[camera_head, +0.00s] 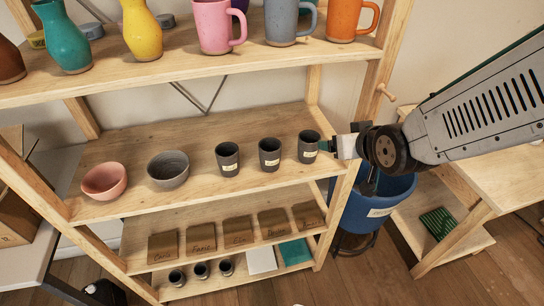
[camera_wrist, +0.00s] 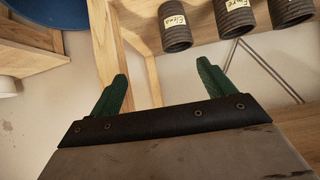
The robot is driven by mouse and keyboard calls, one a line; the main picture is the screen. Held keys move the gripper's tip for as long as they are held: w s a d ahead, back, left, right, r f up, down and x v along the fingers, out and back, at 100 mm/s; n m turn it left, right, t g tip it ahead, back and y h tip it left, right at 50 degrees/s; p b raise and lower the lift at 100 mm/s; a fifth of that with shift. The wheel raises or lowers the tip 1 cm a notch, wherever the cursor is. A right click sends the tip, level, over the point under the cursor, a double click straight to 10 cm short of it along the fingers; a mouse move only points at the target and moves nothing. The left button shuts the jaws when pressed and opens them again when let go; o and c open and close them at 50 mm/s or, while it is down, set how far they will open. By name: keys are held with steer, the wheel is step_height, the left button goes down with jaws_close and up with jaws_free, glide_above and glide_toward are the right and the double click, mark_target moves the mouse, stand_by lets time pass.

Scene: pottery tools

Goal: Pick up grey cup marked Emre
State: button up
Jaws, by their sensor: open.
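Three dark grey cups with paper labels stand in a row on the middle shelf. In the wrist view the labels appear to read "Elena" on the nearest cup (camera_wrist: 175,35) and "Emre" on the one beside it (camera_wrist: 233,22). In the head view the Emre cup (camera_head: 269,160) looks to be the middle one, and the Elena cup (camera_head: 308,155) the right one. My gripper (camera_head: 328,146) is at the shelf's right end, by the post and close to the Elena cup. In the wrist view my gripper (camera_wrist: 162,72) has its green fingers spread with nothing between them.
The third grey cup (camera_head: 227,166) stands left of the Emre cup. A grey bowl (camera_head: 168,180) and a pink bowl (camera_head: 104,190) are farther left. Mugs and vases stand on the shelf above. A wooden post (camera_head: 342,200) and blue bucket (camera_head: 375,205) are near my gripper.

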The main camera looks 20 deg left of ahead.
mark_target(274, 152)
steer(key=s+a+f+n+y, duration=0.1)
steer(key=a+f, duration=0.1)
steer(key=a, duration=0.2)
steer(key=s+a+f+n+t+y, duration=0.1)
steer(key=a+f+y, duration=0.1)
steer(key=a, duration=0.3)
steer(key=s+a+f+y, duration=0.1)
steer(key=a+f, duration=0.1)
steer(key=a, duration=0.2)
steer(key=shift+s+a+f+n+t+y, duration=0.2)
steer(key=shift+a+f+n+t+y, duration=0.1)
steer(key=shift+n+t+y, duration=0.1)
steer(key=x, duration=0.7)
steer(key=shift+w+a, duration=0.15)
steer(key=shift+a, duration=0.05)
steer(key=shift+r, duration=0.1)
steer(key=c, duration=1.2)
